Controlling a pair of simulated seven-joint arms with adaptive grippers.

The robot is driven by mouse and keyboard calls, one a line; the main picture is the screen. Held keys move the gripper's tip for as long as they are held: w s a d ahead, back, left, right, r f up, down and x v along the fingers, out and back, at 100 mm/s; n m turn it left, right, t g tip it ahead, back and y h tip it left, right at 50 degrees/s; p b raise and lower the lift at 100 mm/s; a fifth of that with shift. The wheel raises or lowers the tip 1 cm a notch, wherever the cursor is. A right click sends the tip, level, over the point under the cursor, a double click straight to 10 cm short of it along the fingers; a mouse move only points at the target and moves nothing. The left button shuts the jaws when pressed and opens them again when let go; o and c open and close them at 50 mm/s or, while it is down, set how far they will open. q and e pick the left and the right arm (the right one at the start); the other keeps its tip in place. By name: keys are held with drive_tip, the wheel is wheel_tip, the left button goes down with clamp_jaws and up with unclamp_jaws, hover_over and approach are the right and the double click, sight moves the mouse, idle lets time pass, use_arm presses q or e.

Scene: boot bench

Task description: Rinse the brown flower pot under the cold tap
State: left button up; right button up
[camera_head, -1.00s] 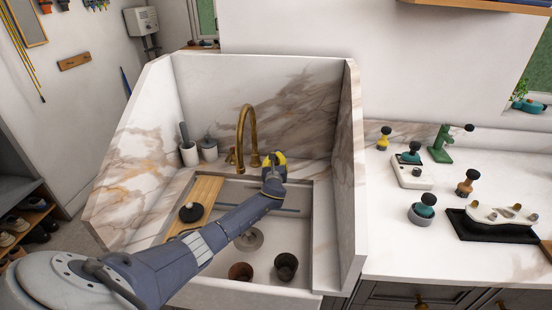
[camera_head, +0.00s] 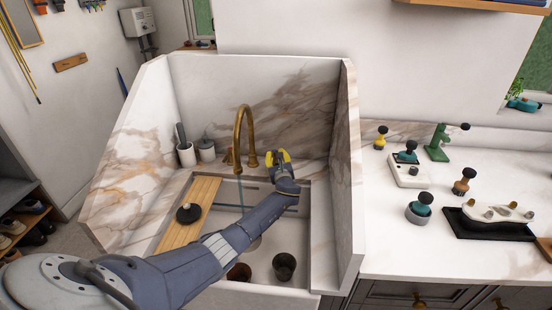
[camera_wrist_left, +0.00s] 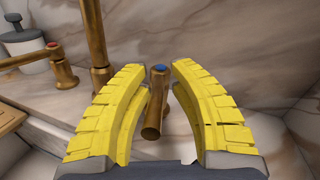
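The brown flower pot (camera_head: 238,271) stands in the sink (camera_head: 221,290), partly hidden behind my left arm. A thin bluish stream of water (camera_head: 241,196) falls from the brass spout (camera_head: 238,140). The brass cold tap handle, marked blue (camera_wrist_left: 158,95), points toward the left wrist camera. My left gripper (camera_head: 277,156) is right of the tap in the head view. Its yellow fingers (camera_wrist_left: 159,75) are apart, with the cold handle showing between them; I cannot tell whether they touch it. My right gripper is not in view.
A dark pot (camera_head: 284,266) stands right of the brown one. A wooden board (camera_head: 200,198) with a black-knobbed item (camera_head: 188,213) spans the sink's left side. Tall marble side walls enclose the sink. The red-marked tap handle (camera_wrist_left: 45,53) is left of the spout.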

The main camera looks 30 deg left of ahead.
use_arm(q)
drive_tip(key=shift+o, duration=1.2)
drive_tip(key=shift+f, duration=0.2)
drive_tip(key=shift+s+d, duration=0.1)
drive_tip(key=shift+s+d+f, duration=0.1)
drive_tip(key=shift+s+d, duration=0.35)
drive_tip(key=v, duration=1)
drive_tip(key=shift+s+d, duration=0.15)
drive_tip(key=shift+s, duration=0.05)
drive_tip(key=shift+c, duration=0.3)
